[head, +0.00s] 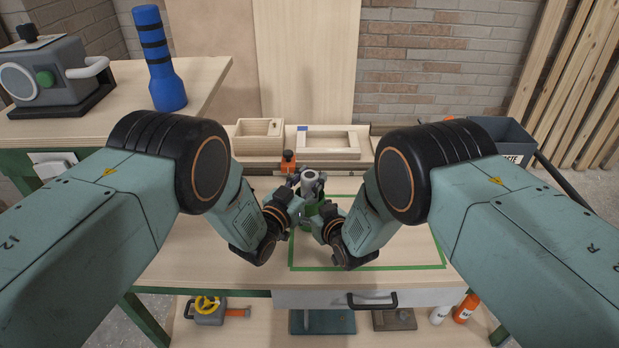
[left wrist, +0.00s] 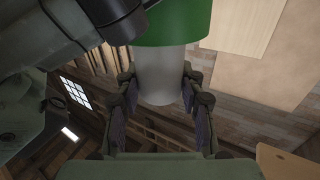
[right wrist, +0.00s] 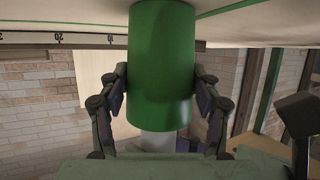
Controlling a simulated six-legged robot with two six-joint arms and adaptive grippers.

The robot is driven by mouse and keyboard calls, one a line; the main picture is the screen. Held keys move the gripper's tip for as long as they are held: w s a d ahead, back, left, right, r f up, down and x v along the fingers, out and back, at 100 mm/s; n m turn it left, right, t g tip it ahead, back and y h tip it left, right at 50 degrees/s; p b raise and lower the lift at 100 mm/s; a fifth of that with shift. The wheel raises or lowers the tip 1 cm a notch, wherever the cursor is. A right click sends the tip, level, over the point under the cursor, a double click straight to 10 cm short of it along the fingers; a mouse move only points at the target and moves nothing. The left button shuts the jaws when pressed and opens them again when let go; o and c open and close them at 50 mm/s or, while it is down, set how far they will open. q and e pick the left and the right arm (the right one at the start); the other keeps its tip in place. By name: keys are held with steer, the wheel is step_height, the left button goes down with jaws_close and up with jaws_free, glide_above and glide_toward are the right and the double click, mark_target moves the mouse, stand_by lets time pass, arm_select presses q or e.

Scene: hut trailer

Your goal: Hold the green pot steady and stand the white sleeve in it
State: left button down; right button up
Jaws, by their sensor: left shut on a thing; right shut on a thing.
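The white sleeve (head: 310,183) stands upright, its open top ring showing in the head view. My left gripper (head: 303,191) is shut on the sleeve, and the left wrist view shows its fingers on both sides of the sleeve (left wrist: 160,80). The green pot (head: 309,209) is below the sleeve, partly hidden by my grippers. My right gripper (head: 322,213) is shut on the pot; in the right wrist view its fingers flank the pot (right wrist: 162,65). The sleeve's lower end meets the pot's mouth in the wrist views; how deep it sits is hidden.
A green outline (head: 370,267) marks the bench top, bare on the right. Behind are an orange-topped item (head: 288,160), a wooden box (head: 243,144) and a wooden frame (head: 340,153). A dark bin (head: 517,137) is at right.

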arm_select(q)
steer(key=c, duration=0.7)
jaws_free()
steer(key=shift+c, duration=0.2)
steer(key=shift+s, duration=0.1)
steer(key=v, duration=1.1)
steer(key=shift+s+a, duration=0.25)
steer(key=shift+s, duration=0.1)
arm_select(e)
steer(key=o, duration=1.2)
